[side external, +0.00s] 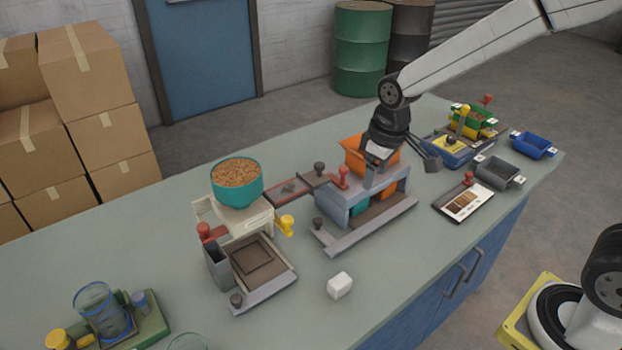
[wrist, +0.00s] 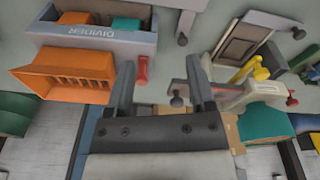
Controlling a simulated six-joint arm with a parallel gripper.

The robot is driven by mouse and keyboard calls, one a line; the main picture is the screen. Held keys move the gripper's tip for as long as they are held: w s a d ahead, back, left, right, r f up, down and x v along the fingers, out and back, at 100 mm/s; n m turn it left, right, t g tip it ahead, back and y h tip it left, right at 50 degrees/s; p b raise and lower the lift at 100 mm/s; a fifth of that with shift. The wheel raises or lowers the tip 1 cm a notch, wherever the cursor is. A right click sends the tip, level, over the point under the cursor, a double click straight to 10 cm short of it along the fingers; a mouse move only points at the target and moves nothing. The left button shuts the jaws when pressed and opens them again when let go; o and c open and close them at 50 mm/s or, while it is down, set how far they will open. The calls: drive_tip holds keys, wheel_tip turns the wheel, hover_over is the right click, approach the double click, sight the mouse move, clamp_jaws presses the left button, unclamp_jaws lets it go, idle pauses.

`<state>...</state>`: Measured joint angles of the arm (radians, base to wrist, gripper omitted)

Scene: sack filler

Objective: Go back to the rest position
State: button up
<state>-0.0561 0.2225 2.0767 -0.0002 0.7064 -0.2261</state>
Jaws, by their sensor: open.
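My gripper (side external: 400,165) is above the right part of the bench, close over the grey divider (side external: 362,190) and its orange hopper (side external: 357,155). In the wrist view my gripper (wrist: 160,75) has its two fingers spread, with nothing between them. The wrist view shows the divider (wrist: 95,36), lettered DIVIDER, and the orange hopper (wrist: 65,72) beside the left finger. In the side view my wrist hides part of the hopper and divider. No marker for a rest position shows.
A teal bowl of grain (side external: 237,181) tops a pale stand left of the divider. A white cube (side external: 340,286) lies near the front edge. A sample card (side external: 465,203), dark tray (side external: 497,172) and blue tray (side external: 532,145) are at right. The front middle bench is mostly clear.

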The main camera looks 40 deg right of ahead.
drive_tip(key=s+d+f+m, duration=0.1)
drive_tip(key=s+f, duration=0.1)
drive_tip(key=s, duration=0.3)
drive_tip(key=s+d+f+m+t, duration=0.1)
drive_tip(key=s+f+m, duration=0.1)
drive_tip(key=s, duration=0.4)
drive_tip(key=shift+s+f, duration=0.25)
drive_tip(key=shift+f, duration=0.1)
